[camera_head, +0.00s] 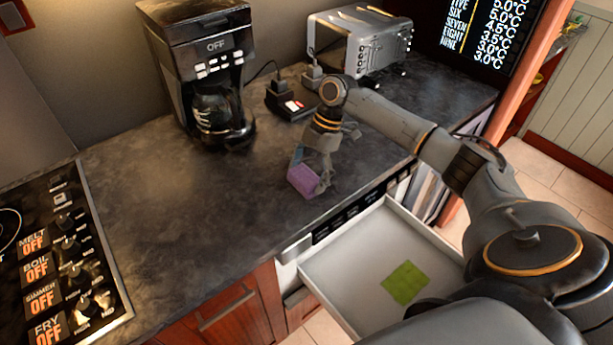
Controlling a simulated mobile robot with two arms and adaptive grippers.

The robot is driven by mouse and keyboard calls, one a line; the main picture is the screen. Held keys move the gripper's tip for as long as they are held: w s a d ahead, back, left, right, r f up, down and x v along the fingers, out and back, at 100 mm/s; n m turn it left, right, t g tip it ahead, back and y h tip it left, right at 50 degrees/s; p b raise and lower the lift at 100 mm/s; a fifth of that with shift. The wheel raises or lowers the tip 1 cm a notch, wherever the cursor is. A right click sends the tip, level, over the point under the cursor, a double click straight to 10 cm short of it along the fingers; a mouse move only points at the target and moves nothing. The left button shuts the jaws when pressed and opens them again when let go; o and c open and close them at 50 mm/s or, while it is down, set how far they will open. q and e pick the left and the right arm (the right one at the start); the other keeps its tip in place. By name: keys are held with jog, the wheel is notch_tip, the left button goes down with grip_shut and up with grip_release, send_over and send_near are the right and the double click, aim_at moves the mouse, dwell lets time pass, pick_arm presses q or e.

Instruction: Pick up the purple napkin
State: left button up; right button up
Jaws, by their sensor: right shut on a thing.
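The purple napkin (303,181) is a small folded block near the front edge of the dark countertop. My right gripper (317,172) reaches down over the counter from the right and is shut on the napkin, with its fingers at the napkin's sides. I cannot tell whether the napkin touches the counter or hangs just above it. My left gripper is not in view.
An open white drawer (340,262) below the counter holds a green napkin (404,283). A coffee maker (205,70), a toaster (365,45) and a small black device (290,103) stand behind. A stove panel (70,245) is at left. The counter's middle is clear.

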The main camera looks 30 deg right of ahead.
aim_at(304, 177)
jog(key=shift+w+r, duration=0.1)
jog(key=shift+r, duration=0.3)
notch_tip(304, 177, up, 2)
jog(key=shift+d+r+b, duration=0.1)
jog(key=shift+r+b, duration=0.1)
jog(key=shift+b, duration=0.6)
jog(key=s+d+r+b, duration=0.4)
jog(key=s+r, duration=0.5)
jog(key=s, duration=0.4)
jog(key=shift+d+r, duration=0.4)
jog(key=shift+s, duration=0.1)
